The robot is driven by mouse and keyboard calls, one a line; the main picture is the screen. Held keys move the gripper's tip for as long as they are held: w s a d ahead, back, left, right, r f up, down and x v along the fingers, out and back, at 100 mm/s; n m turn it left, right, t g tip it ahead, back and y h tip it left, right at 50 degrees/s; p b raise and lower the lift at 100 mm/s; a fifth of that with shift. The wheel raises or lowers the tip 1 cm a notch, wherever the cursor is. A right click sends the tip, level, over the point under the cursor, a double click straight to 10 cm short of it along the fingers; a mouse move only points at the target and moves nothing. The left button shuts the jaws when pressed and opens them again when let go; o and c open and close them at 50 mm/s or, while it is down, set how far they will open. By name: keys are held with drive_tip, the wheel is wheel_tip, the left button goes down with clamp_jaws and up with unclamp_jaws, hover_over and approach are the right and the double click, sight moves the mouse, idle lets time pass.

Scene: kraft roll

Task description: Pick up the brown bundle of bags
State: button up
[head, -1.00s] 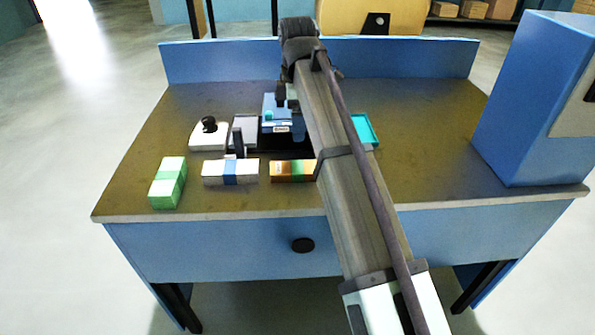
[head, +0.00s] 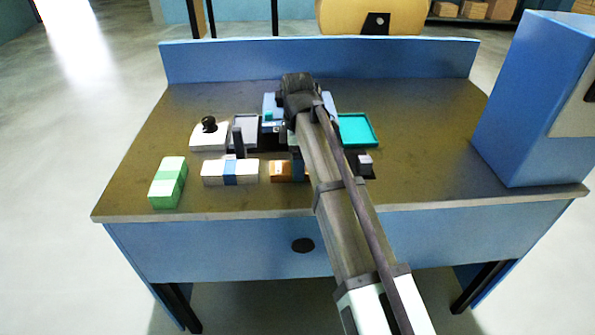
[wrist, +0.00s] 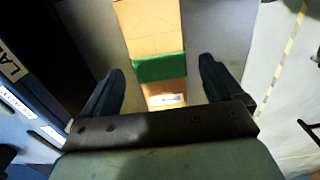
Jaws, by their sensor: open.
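The brown bundle (head: 282,171) lies on the table, right of the white bundle; my arm covers its right part in the head view. In the wrist view the brown bundle (wrist: 150,20) has a green band around it and a small white label near its lower end. My gripper (wrist: 163,70) is open, with one finger on each side of the bundle and a gap showing on both sides. How far the fingertips are above the table is unclear.
A white bundle with a blue band (head: 215,173) and a green bundle (head: 167,184) lie to the left. Behind are a white box with a black knob (head: 208,140), a blue device (head: 270,103) and a teal tray (head: 356,131). A small dark object (head: 365,170) lies right of my arm.

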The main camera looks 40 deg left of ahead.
drive_tip(key=shift+f, duration=0.9)
drive_tip(key=shift+c, duration=0.2)
drive_tip(key=c, duration=1.2)
drive_tip(key=shift+o, duration=0.2)
